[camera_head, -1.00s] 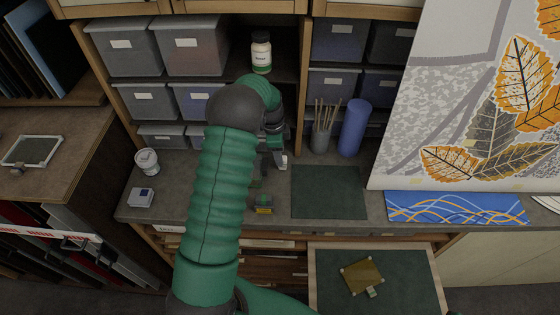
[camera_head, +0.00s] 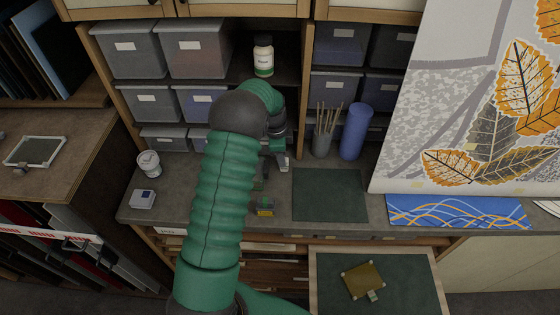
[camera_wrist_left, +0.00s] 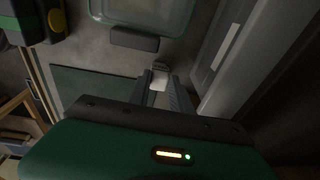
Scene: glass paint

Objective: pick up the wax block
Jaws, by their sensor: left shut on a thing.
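The wax block appears as a small pale block (camera_wrist_left: 159,82) between the fingertips in the left wrist view. My left gripper (camera_wrist_left: 158,90) is shut on it, just above the grey worktop. In the head view my left gripper (camera_head: 274,152) is at the back of the bench, partly hidden by my green arm, with a small pale piece (camera_head: 284,167) at its tip. My right gripper is not in view.
A dark green mat (camera_head: 330,194) lies right of the gripper. A brush pot (camera_head: 322,143) and blue roll (camera_head: 354,130) stand behind it. Grey bins (camera_head: 198,103) line the shelves.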

